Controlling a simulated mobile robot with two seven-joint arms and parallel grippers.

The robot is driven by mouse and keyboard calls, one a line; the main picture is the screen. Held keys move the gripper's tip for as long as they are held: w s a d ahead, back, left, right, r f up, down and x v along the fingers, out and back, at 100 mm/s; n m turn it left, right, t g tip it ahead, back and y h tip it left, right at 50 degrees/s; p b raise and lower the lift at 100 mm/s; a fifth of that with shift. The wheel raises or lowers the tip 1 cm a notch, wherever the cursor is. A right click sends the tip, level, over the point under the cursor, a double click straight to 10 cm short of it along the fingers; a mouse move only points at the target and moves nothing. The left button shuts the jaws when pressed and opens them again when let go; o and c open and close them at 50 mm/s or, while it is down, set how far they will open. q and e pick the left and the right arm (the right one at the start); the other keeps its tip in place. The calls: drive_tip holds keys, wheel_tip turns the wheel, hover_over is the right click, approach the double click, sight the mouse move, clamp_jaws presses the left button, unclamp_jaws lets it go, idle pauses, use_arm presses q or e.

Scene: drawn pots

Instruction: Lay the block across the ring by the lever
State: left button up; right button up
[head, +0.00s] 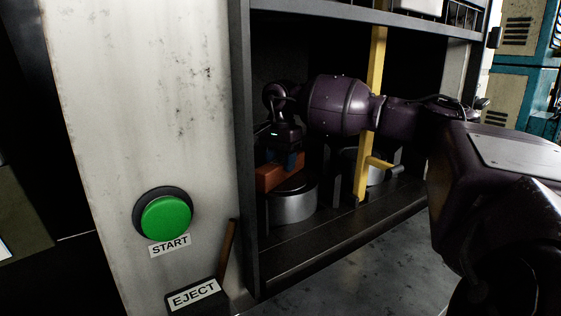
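An orange-brown block (272,178) is at the near ring (293,208), a grey metal cylinder with a dark top inside the machine's recess. The block is over the ring's left and back part; I cannot tell whether it rests on it. My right gripper (281,162) reaches in from the right, pointing down, with blue fingertips at the block. It appears shut on the block; the far finger is partly hidden. The brown lever (228,248) stands by the EJECT label, left of the near ring. My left gripper is not in view.
A second ring (377,176) stands farther right, partly behind a yellow upright bar (369,120) with a short side arm. A green START button (166,218) is on the pale panel at left. The recess has a dark frame and front ledge (335,240).

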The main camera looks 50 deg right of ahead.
drive_tip(key=o, duration=0.4)
drive_tip(key=shift+r, duration=0.1)
drive_tip(key=shift+f, duration=0.2)
wheel_tip(320, 180, up, 10)
drive_tip(key=shift+f+p, duration=0.2)
drive_tip(key=shift+p, duration=0.2)
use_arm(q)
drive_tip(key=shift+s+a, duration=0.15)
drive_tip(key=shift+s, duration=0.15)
use_arm(e)
drive_tip(key=shift+r, duration=0.7)
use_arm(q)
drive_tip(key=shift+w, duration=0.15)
